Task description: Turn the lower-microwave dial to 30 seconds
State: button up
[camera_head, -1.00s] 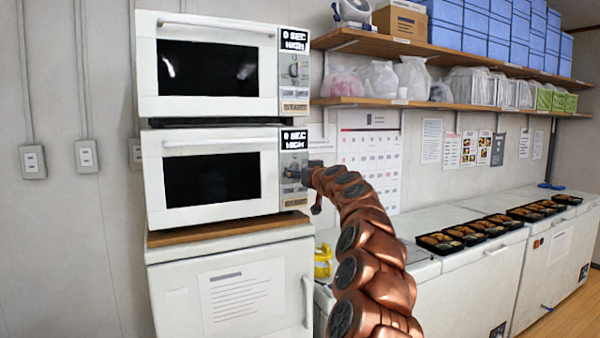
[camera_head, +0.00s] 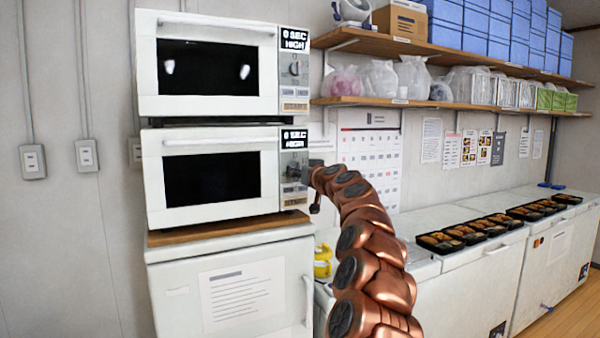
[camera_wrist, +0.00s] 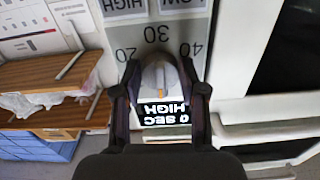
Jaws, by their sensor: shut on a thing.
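The lower microwave (camera_head: 215,222) is white and stands on a wooden board, under the upper microwave (camera_head: 207,112). Its display (camera_head: 294,139) reads 0 SEC, HIGH. In the head view my gripper (camera_head: 293,172) is at the lower microwave's control panel and hides its dial. In the wrist view, which is upside down, my gripper (camera_wrist: 158,92) is shut on the dial (camera_wrist: 158,74), a finger on each side. The dial has an orange mark. The numbers 20, 30 and 40 show beyond it, and the display (camera_wrist: 165,114) reads 0 SEC, HIGH.
A white cabinet (camera_head: 233,257) stands under the microwaves. Shelves with bags and blue boxes (camera_head: 480,28) are on the wall at the right. Filled bento trays (camera_head: 465,235) lie on white chest freezers (camera_head: 500,272). A yellow object (camera_head: 322,262) is beside the cabinet.

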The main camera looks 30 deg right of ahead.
jog(key=m+p, duration=0.2)
jog(key=m, duration=0.4)
jog(key=m+p, duration=0.2)
jog(key=m, duration=0.4)
jog(key=r+m+p, duration=0.1)
jog(key=m+p, duration=0.2)
jog(key=m, duration=0.3)
jog(key=shift+a, duration=0.25)
jog(key=m+p, duration=0.2)
jog(key=m, duration=0.2)
jog(key=shift+r+p, duration=0.1)
jog(key=shift+p, duration=0.25)
jog(key=m+p, duration=0.3)
jog(key=m, duration=0.1)
jog(key=shift+d+r+m, duration=0.1)
jog(key=shift+m, duration=0.2)
jog(key=m+p, duration=0.1)
jog(key=m, duration=0.3)
jog(key=shift+d+f+p, duration=0.1)
jog(key=shift+f+p, duration=0.1)
jog(key=shift+p, duration=0.1)
jog(key=m, duration=0.4)
jog(key=shift+d, duration=0.1)
jog(key=shift+m, duration=0.4)
